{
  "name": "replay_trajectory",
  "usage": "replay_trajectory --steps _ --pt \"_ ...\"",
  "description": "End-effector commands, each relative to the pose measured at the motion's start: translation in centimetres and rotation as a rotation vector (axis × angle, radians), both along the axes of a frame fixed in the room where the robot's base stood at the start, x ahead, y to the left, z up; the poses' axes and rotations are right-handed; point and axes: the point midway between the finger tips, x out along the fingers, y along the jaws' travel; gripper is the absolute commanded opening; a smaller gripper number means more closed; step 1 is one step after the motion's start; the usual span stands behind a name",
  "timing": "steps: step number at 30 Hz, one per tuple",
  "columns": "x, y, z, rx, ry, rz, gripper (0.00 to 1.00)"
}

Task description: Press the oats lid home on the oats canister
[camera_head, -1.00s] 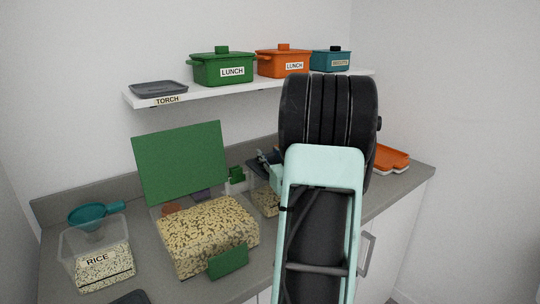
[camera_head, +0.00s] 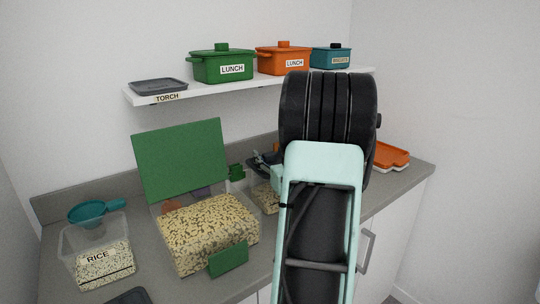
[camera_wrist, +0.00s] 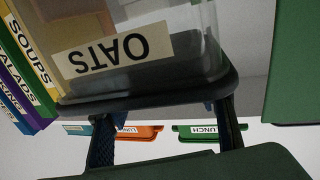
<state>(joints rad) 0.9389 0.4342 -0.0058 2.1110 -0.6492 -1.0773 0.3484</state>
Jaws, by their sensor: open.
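The oats canister (camera_wrist: 175,50) is a clear box with an OATS label, seen upside down in the wrist view. The dark grey oats lid (camera_wrist: 160,98) lies across its mouth; I cannot tell whether it is fully seated. My gripper (camera_wrist: 168,138) is open, its two fingers spread apart at the lid's side, with nothing clearly held between them. In the head view the canister (camera_head: 266,199) stands on the counter, partly hidden by my arm; the fingertips are hard to make out there.
A large grain-filled container (camera_head: 207,230) with a raised green lid (camera_head: 182,158) stands left of my arm. The rice container (camera_head: 98,262) is farther left. Lunch pots, green (camera_head: 222,67) and orange (camera_head: 283,61), sit on the shelf above. Upright books (camera_wrist: 28,60) stand beside the canister.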

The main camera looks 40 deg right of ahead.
Motion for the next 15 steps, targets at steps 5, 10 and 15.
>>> replay_trajectory --steps 5,10,15 --pt "-2.7 1.0 0.0 0.000 0.001 -0.004 0.52" --pt "-6.2 2.4 0.0 0.000 0.001 -0.004 0.52" --pt "-9.0 3.5 0.1 0.000 0.000 -0.004 0.52"
